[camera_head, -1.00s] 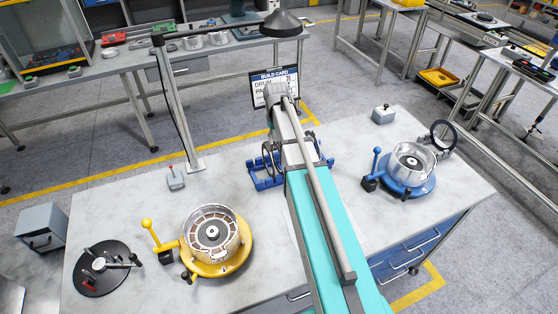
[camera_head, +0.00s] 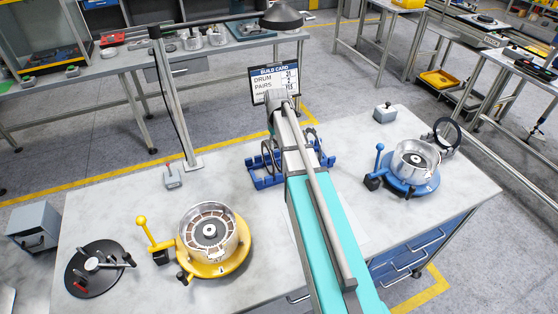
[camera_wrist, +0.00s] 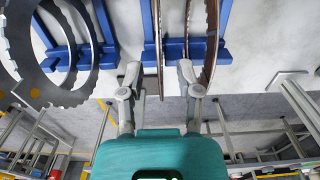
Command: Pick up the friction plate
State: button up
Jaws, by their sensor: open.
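In the wrist view, my gripper (camera_wrist: 158,74) is open, its two fingers reaching up toward the blue rack (camera_wrist: 225,50). A thin plate (camera_wrist: 158,40), seen edge-on and brownish, stands upright in the rack, in line with the gap between the fingertips. I cannot tell whether either finger touches it. A brown-faced friction plate (camera_wrist: 207,42) stands to the right of the right finger. Grey toothed steel plates (camera_wrist: 80,88) stand at the left. In the head view, my arm covers part of the blue rack (camera_head: 268,182) and hides the gripper's fingers.
A yellow clutch fixture (camera_head: 238,262) holds a drum (camera_head: 232,245) left of my arm; a blue fixture (camera_head: 425,187) stands right. A black disc tool (camera_head: 85,288) lies at far left. The build card (camera_head: 273,83) stands behind the rack. The bench is clear between them.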

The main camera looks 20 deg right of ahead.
jog(key=shift+f, duration=0.5)
grip_shut()
dwell(0.3)
